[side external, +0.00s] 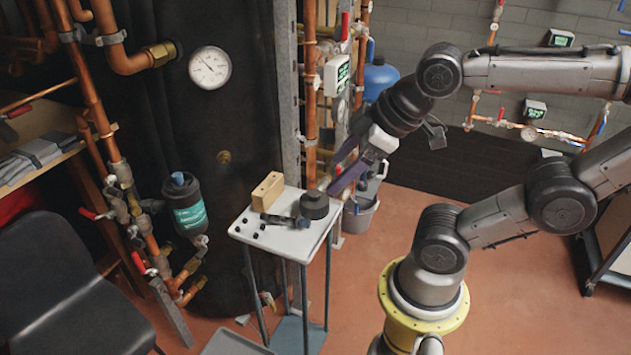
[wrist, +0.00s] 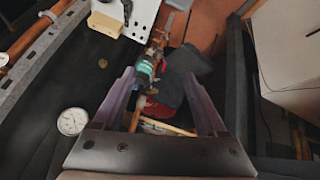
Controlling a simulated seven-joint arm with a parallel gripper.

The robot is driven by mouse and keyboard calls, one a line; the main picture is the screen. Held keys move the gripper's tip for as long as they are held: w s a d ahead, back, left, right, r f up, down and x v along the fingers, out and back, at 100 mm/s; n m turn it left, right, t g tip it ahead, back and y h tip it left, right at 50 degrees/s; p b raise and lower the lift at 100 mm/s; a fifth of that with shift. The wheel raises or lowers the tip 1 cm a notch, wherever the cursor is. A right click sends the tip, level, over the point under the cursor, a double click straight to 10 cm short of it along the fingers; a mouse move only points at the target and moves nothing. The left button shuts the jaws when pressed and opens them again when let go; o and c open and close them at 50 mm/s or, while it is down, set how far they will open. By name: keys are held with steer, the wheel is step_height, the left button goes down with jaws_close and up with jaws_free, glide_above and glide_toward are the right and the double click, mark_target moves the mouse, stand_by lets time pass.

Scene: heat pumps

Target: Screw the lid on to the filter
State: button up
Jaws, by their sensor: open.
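The filter (side external: 188,210) is a dark upright canister with a teal label, mounted on the copper pipework at the left. Its top is dark with a small blue piece on it. It also shows in the wrist view (wrist: 146,68), between my fingers and farther off. A dark round part (side external: 314,204) stands on the small white table; I cannot tell whether this or the filter's dark top is the lid. My gripper (side external: 334,186) has purple fingers and appears close to the round part in the side view. In the wrist view my gripper (wrist: 160,78) is open and empty.
The white table (side external: 275,238) holds a wooden block (side external: 267,191), a dark tool and several small black pieces. A gauge (side external: 210,67) sits on the large black tank behind. A black chair (side external: 70,285) stands at the left front. Pipes surround the filter.

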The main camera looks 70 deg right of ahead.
steer(key=w+d+r+n+t+h, duration=0.1)
steer(key=w+d+r+n, duration=0.1)
steer(key=w+n, duration=0.3)
steer(key=n+g+h, duration=0.2)
steer(key=n, duration=1.9)
glide_above(316, 194)
steer(key=s+a, duration=0.3)
steer(key=s, duration=0.2)
step_height(316, 194, down, 24)
steer(key=shift+w+d+r+x, duration=0.1)
steer(key=shift+x, duration=2.1)
steer(key=shift+w+d+r+x, duration=0.1)
steer(key=shift+w+x, duration=0.05)
steer(key=shift+x, duration=2.05)
